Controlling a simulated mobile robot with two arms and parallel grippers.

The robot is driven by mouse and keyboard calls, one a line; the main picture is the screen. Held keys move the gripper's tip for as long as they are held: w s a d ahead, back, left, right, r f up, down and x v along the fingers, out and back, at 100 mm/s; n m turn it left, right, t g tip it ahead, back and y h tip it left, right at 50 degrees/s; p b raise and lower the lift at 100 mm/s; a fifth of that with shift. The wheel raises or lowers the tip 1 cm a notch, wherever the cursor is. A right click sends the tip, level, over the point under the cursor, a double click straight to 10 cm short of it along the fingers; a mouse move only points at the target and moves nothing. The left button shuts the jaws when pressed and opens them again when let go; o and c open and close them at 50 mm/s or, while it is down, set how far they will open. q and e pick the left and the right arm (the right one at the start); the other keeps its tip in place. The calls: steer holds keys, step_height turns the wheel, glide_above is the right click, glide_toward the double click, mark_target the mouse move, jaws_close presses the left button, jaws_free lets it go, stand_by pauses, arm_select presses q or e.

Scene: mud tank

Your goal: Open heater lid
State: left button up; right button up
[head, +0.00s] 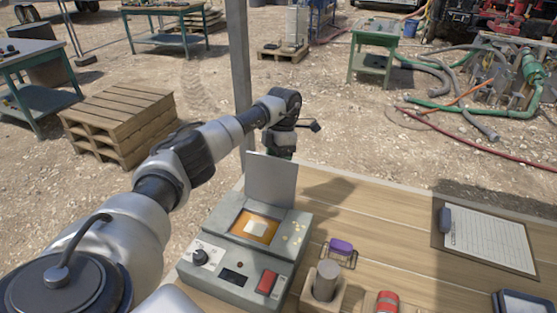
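The heater (225,268) is a grey box on the wooden table, with a black knob, a small dark display and a red switch on its front panel. Its lid (272,180) is a flat grey plate standing up, near vertical, at the back edge. The chamber is uncovered, showing an orange plate (262,238) with a pale square piece on it. My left arm reaches in from the left and bends down behind the lid. My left gripper (282,148) is just behind the lid's top edge, its fingertips hidden. I cannot tell whether it touches the lid. My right gripper is out of view.
Right of the heater are a purple-topped item (341,247), a grey cylinder in a wooden holder (326,281) and a red object (387,302). A clipboard (490,238) lies at the right. The table between is clear. A grey post (238,70) rises behind the table.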

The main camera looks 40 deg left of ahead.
arm_select(q)
steer(key=b+v, duration=0.2)
steer(key=v, duration=0.8)
steer(key=shift+r, duration=0.45)
steer(key=shift+w, duration=0.1)
